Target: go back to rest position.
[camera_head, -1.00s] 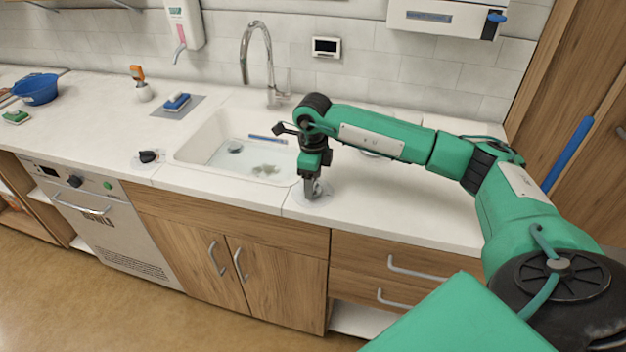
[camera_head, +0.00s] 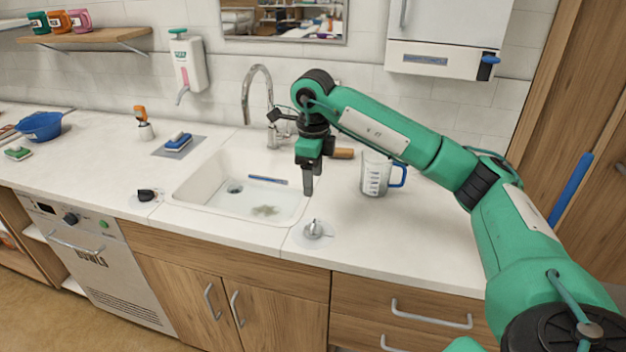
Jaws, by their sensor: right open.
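My right gripper (camera_head: 308,192) points down above the counter, just right of the sink, with its arm coming in from the right. It is open and holds nothing that I can see. A small grey metal object (camera_head: 313,229) stands on a pale round disc just below the gripper, apart from it. My left gripper is not in view.
The sink (camera_head: 205,207) lies left of the gripper, with a tall tap (camera_head: 262,70) behind it. A measuring jug (camera_head: 376,176) with a blue handle stands to the right, near my forearm. A small black object (camera_head: 146,195) sits left of the sink. The front right counter (camera_head: 410,240) is clear.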

